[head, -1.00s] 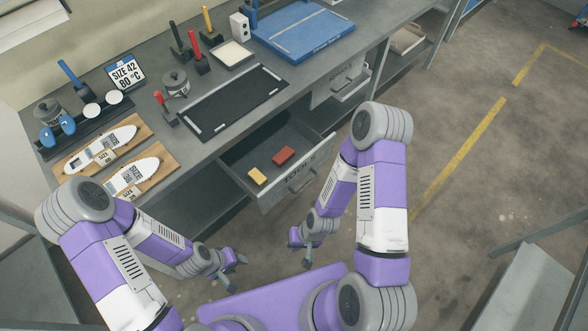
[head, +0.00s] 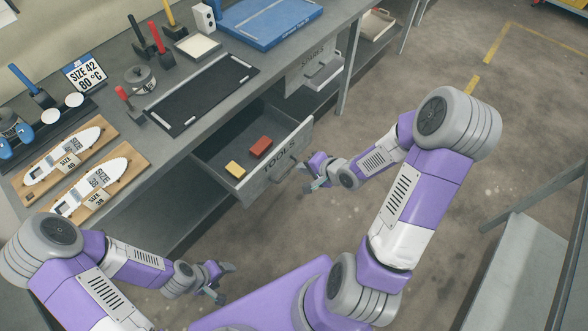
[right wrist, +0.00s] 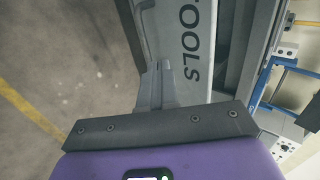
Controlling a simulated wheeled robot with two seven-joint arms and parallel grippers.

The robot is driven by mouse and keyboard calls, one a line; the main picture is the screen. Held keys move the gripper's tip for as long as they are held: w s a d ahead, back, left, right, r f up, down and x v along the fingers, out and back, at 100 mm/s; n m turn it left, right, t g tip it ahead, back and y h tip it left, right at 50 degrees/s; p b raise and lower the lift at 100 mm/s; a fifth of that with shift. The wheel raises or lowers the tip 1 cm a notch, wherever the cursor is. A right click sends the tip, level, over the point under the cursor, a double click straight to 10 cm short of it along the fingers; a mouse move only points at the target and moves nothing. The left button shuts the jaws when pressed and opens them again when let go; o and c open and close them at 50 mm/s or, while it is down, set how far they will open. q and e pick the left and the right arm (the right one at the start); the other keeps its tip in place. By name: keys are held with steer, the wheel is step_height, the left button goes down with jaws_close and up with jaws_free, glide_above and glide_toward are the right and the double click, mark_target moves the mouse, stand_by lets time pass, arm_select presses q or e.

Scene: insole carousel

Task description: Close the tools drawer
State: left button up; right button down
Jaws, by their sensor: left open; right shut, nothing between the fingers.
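The tools drawer (head: 262,172) stands pulled out from under the workbench, its front lettered TOOLS and fitted with a bar handle (head: 284,168). A yellow block (head: 235,169) and a red block (head: 261,148) lie inside. My right gripper (head: 308,180) is shut and empty, just outside the drawer front near the handle. In the right wrist view the gripper fingers (right wrist: 161,72) are together beside the lettered front (right wrist: 192,45); the handle (right wrist: 143,30) runs up from beside their tips. I cannot tell whether they touch. My left gripper (head: 226,282) is open and empty, low, away from the drawer.
The workbench (head: 205,135) carries a black mat (head: 202,92), shoe forms on wooden boards and several tools. Another drawer (head: 318,68) sits farther along. Floor (head: 400,90) right of the bench is open; a grey surface (head: 535,250) stands at right.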

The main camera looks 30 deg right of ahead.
steer(key=b+x, duration=0.4)
steer(key=x, duration=0.4)
steer(key=shift+w+a+f, duration=0.1)
steer(key=shift+a+f, duration=0.05)
steer(key=shift+f, duration=0.15)
steer(key=shift+w+a+f, duration=0.1)
steer(key=shift+w+f, duration=0.15)
steer(key=shift+w, duration=0.1)
